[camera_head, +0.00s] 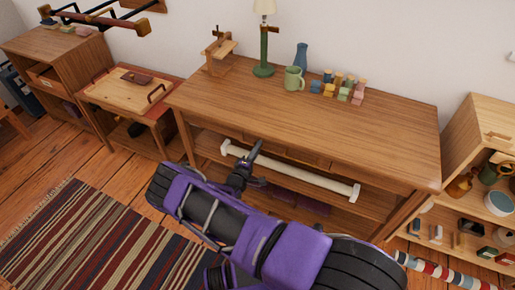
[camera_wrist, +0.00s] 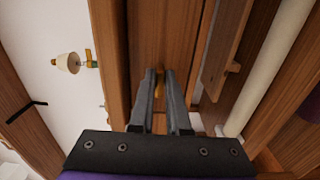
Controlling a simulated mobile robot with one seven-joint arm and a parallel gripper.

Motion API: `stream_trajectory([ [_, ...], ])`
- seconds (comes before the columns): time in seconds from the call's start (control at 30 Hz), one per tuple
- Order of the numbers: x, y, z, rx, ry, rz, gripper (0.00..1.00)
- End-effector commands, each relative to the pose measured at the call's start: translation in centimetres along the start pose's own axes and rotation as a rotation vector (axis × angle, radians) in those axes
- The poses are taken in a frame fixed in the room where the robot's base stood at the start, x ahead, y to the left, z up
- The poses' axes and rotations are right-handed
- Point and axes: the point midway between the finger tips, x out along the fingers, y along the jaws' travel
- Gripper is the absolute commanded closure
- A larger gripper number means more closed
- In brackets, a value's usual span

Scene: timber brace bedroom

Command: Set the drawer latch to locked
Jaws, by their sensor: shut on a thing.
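The wooden table (camera_head: 300,110) has a drawer front (camera_head: 295,157) under its top. In the wrist view the drawer front (camera_wrist: 160,30) runs up the middle. A small brass-coloured piece (camera_wrist: 161,73), seemingly the drawer latch, shows between my fingertips. My gripper (camera_head: 258,145) reaches the table's front from below. In the wrist view my gripper (camera_wrist: 160,74) is shut on the brass piece, with the fingers close together at their tips. The fingers hide most of the piece, so I cannot tell its setting.
A long white bar (camera_head: 290,172) runs below the drawer, close to my gripper. A green lamp (camera_head: 264,50), a green mug (camera_head: 293,79), a blue vase (camera_head: 302,56) and several coloured blocks (camera_head: 343,90) stand on the table. A shelf unit (camera_head: 485,125) stands at right.

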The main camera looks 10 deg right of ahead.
Motion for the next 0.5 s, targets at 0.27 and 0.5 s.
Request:
stream_trajectory([
  [0.27,-0.01,0.01,-0.04,-0.001,0.001,0.000,0.67],
  [0.5,-0.01,0.01,-0.02,-0.002,0.001,0.000,0.57],
])
